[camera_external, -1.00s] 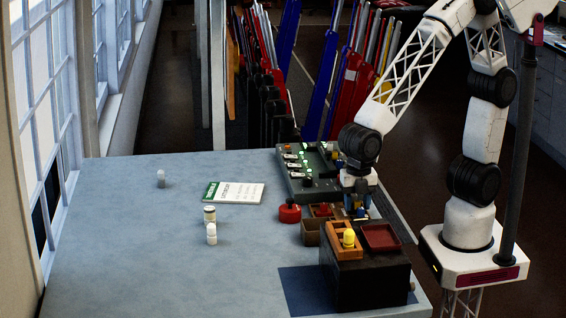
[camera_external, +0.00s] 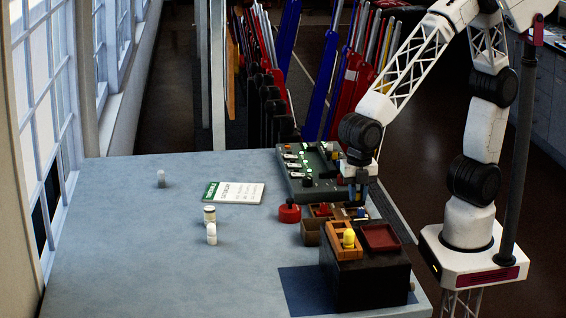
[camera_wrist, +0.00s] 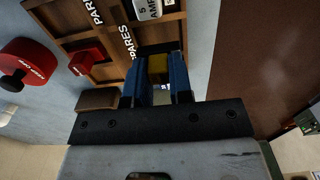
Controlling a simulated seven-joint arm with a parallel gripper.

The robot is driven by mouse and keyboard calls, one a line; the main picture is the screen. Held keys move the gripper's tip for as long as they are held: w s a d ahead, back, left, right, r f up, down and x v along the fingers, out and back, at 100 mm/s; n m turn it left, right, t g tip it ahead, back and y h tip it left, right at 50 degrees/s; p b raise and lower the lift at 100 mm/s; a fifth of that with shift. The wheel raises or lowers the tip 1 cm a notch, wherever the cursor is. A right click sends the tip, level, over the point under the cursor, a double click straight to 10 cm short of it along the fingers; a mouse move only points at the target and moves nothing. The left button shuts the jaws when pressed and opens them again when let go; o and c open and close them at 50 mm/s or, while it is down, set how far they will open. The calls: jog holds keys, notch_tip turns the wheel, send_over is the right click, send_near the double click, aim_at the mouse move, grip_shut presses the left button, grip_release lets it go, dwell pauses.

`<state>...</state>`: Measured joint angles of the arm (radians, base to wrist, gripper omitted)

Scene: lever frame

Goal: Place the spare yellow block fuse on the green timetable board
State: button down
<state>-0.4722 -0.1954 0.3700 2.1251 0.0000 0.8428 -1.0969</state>
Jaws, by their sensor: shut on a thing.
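My gripper (camera_external: 357,199) is over the wooden spares tray (camera_external: 311,232) at the right side of the table. In the wrist view my blue fingers (camera_wrist: 164,80) are shut on a yellow block fuse (camera_wrist: 157,68), which sits between the fingertips, in front of the tray's compartments. The fuse is too small to make out in the outside view. The timetable board (camera_external: 233,192), a white sheet with a green band at its left end, lies flat on the table, well left of my gripper.
A red button (camera_external: 289,211) stands between board and tray. A black box (camera_external: 365,280) in front carries a yellow bulb-shaped piece (camera_external: 349,238) in a wooden holder. Pale pieces (camera_external: 211,235) stand left. The table's left is largely clear.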

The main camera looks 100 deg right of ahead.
jog(key=s+d+r, duration=0.1)
jog(key=s+d, duration=0.2)
jog(key=s, duration=0.4)
jog(key=s+d+r, duration=0.1)
jog(key=s+d, duration=0.3)
jog(key=s, duration=0.3)
jog(key=shift+s, duration=0.15)
jog(key=shift+r, duration=0.1)
dwell(0.5)
notch_tip(320, 180, up, 6)
send_over(234, 192)
dwell(0.3)
jog(key=shift+f, duration=0.2)
jog(key=shift+f, duration=3.1)
